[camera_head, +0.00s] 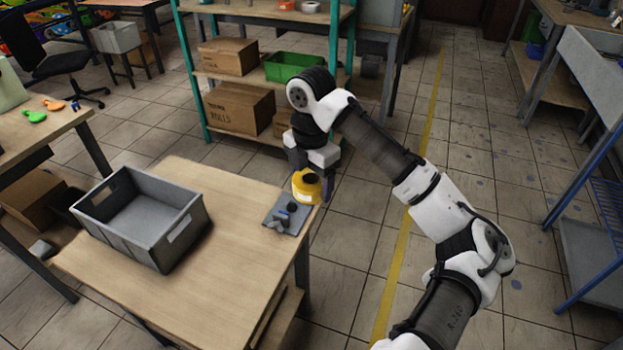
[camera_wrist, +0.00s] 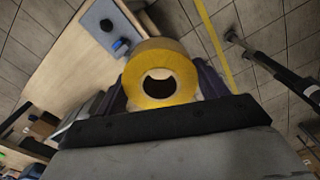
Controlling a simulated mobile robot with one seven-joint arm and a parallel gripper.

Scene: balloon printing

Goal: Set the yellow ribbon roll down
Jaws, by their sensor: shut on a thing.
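The yellow ribbon roll (camera_head: 306,187) is held in my gripper (camera_head: 308,172) at the far right corner of the wooden table (camera_head: 190,300). In the wrist view the roll (camera_wrist: 160,62) sits between the two fingers, its round hole facing the camera. My gripper (camera_wrist: 162,88) is shut on it. The roll appears above or beside the grey plate (camera_head: 279,221) on the table; I cannot tell whether it touches the tabletop. The roll's lower side is hidden in the wrist view.
A grey open crate (camera_head: 143,218) stands empty on the table's left half. Small dark and blue parts (camera_head: 284,217) rest on the grey plate. The table's front middle is clear. A shelf (camera_head: 240,78) with boxes and a green bin (camera_head: 293,66) stands behind.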

